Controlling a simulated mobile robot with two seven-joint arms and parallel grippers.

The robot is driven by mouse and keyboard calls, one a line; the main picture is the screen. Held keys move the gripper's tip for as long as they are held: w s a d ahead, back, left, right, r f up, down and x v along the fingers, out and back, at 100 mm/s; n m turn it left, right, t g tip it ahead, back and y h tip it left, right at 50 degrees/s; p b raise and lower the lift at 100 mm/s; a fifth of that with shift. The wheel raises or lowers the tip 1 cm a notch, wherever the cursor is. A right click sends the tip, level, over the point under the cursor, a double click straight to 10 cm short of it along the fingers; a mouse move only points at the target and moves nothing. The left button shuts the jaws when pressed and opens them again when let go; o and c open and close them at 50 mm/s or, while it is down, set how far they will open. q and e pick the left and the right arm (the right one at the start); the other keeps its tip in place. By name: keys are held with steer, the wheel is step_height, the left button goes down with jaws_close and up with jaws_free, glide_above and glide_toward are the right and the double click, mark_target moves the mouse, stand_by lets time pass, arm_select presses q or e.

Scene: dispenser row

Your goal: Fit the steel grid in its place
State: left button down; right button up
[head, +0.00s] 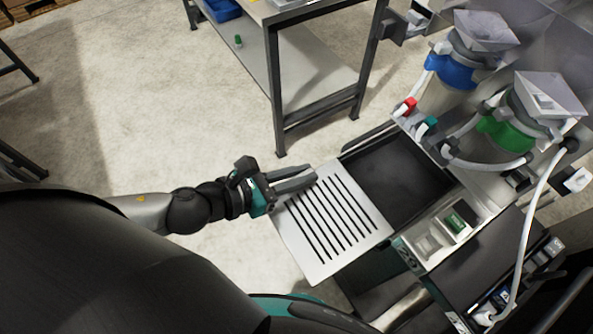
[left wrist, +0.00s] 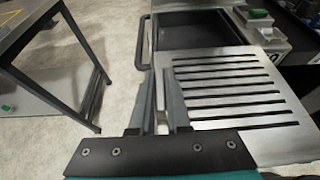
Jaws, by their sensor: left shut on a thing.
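The steel grid (head: 331,222) is a flat plate with several dark parallel slots. My left gripper (head: 312,178) is shut on its left edge and holds it roughly level. The grid also shows in the left wrist view (left wrist: 262,136), to the right of the fingers (left wrist: 165,92). A dark rectangular recess (head: 400,178) in the dispenser unit lies open beyond the grid, up and to the right in the head view. The grid's far edge is close to the recess; I cannot tell whether it touches or overlaps the rim. My right gripper is not seen.
Dispensers with a blue collar (head: 450,72) and a green collar (head: 507,130) stand behind the recess, with white hoses. A small metal tray (head: 438,236) sits right of the grid. A steel table (head: 310,72) stands at the back. Bare floor lies at left.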

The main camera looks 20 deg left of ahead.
mark_target(336, 162)
arm_select(q)
steer(key=w+d, duration=0.1)
steer(key=w+d+p, duration=0.1)
steer(key=shift+w+r, duration=0.15)
steer(key=shift+w, duration=0.2)
steer(key=shift+w+d+p, duration=0.35)
steer(key=shift+w+d, duration=0.35)
steer(key=shift+w, duration=0.25)
steer(key=shift+w+d+p, duration=0.3)
steer(key=shift+w+d, duration=0.4)
steer(key=shift+w, duration=0.2)
steer(key=shift+w+d, duration=0.75)
steer(key=shift+w, duration=0.3)
steer(key=shift+w+d, duration=0.75)
steer(key=shift+w, duration=0.3)
steer(key=shift+w+d+b, duration=0.4)
steer(key=shift+w+d, duration=0.5)
steer(key=shift+w, duration=0.3)
steer(key=shift+w+d+b, duration=0.4)
steer(key=shift+w+d, duration=0.45)
steer(key=shift+w, duration=0.3)
steer(key=shift+p, duration=0.35)
steer(key=shift+f+b, duration=0.65)
steer(key=shift+f, duration=0.35)
steer(key=c, duration=0.8)
jaws_free()
steer(key=shift+a, duration=0.1)
